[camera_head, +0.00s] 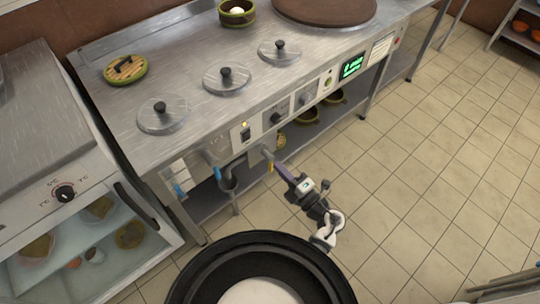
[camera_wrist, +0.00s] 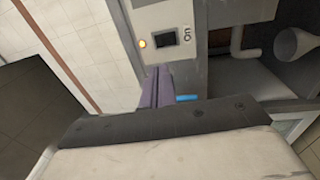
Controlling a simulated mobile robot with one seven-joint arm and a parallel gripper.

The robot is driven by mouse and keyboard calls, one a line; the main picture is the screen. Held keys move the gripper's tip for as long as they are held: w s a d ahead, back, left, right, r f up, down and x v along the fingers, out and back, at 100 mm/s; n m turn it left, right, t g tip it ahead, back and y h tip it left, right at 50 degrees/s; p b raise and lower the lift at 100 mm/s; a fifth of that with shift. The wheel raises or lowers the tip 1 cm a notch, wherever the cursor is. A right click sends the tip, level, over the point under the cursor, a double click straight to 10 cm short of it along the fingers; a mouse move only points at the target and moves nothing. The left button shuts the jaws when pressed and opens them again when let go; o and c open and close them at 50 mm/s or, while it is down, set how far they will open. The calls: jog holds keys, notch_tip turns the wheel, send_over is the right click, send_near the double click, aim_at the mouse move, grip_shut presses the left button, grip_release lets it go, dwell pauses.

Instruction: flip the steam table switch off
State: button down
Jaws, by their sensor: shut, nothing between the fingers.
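The steam table (camera_head: 185,60) is a long steel counter with a front control panel. Its dark rocker switch (camera_head: 246,134) sits on a pale plate on the panel, below a lit amber lamp (camera_head: 243,124). In the wrist view the switch (camera_wrist: 165,39) is a dark rectangle beside the glowing lamp (camera_wrist: 142,43) and a sideways "on" label (camera_wrist: 187,33). My gripper (camera_head: 267,154) is shut and empty, below and right of the switch in the head view. Its purple fingers (camera_wrist: 157,72) point toward the switch plate in the wrist view; contact cannot be told.
Dark knobs (camera_head: 277,117) and a green display (camera_head: 351,66) line the panel to the right. A glass-fronted cabinet (camera_head: 65,195) stands left. The tiled floor (camera_head: 430,160) at right is clear.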

aim_at(248, 134)
jog(key=b+x, duration=0.1)
jog(key=x, duration=1.1)
jog(key=shift+w+a+b, duration=0.2)
jog(key=shift+w+b, duration=0.05)
jog(key=shift+b, duration=0.15)
jog(key=shift+w+a+r, duration=0.1)
jog(key=shift+w+a+r+p, duration=0.1)
jog(key=shift+w+r+p, duration=0.15)
jog(key=shift+p, duration=0.15)
jog(key=shift+s+f, duration=0.1)
